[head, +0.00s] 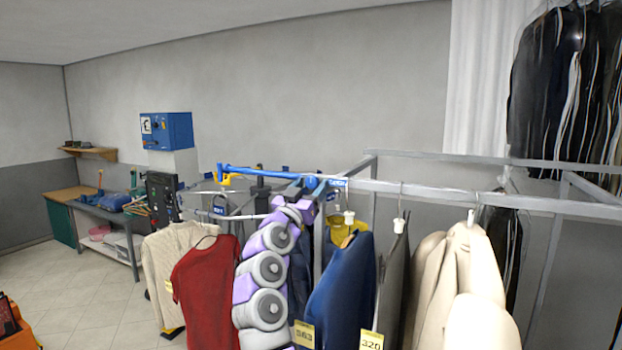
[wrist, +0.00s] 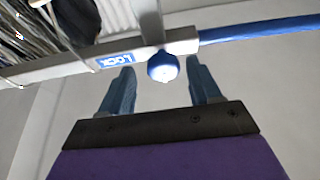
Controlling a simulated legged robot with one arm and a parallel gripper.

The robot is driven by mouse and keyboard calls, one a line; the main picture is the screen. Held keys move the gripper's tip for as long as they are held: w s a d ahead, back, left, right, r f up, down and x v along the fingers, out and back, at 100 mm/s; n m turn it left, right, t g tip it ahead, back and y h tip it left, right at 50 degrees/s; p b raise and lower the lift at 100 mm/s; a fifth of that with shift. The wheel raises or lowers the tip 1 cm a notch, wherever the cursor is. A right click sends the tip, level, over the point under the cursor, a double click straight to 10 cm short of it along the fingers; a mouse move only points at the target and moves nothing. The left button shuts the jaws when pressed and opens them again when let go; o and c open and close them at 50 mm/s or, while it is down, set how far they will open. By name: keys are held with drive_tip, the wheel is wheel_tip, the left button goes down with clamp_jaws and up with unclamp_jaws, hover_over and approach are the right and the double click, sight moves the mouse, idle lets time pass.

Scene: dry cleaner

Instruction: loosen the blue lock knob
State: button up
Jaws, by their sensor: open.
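The blue lock knob (wrist: 163,67) shows in the wrist view under the grey rail (wrist: 75,64), beside a blue LOCK label (wrist: 115,59) that appears upside down. A blue bar (wrist: 258,29) runs from the rail's collar to the right. My gripper (wrist: 160,70) is open, one finger on each side of the knob, with gaps visible; I cannot tell the exact depth between them. In the head view the knob (head: 312,182) is at the left end of the rail, near the LOCK label (head: 337,183), and my gripper (head: 296,190) is just beside it.
Hanging clothes crowd below the rail: a red shirt (head: 205,290), a blue jacket (head: 342,295) and cream coats (head: 465,270). Bagged dark garments (head: 565,85) hang at right. A workbench (head: 110,222) and blue box (head: 166,131) stand back left.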

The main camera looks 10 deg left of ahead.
drive_tip(key=shift+w+a, duration=0.5)
drive_tip(key=shift+w, duration=0.1)
drive_tip(key=shift+d+r, duration=0.1)
drive_tip(key=shift+d, duration=0.05)
drive_tip(key=shift+d, duration=0.15)
drive_tip(key=shift+c, duration=0.4)
drive_tip(key=shift+d, duration=0.2)
drive_tip(key=c, duration=0.3)
drive_tip(key=shift+a, duration=0.15)
drive_tip(key=c, duration=0.6)
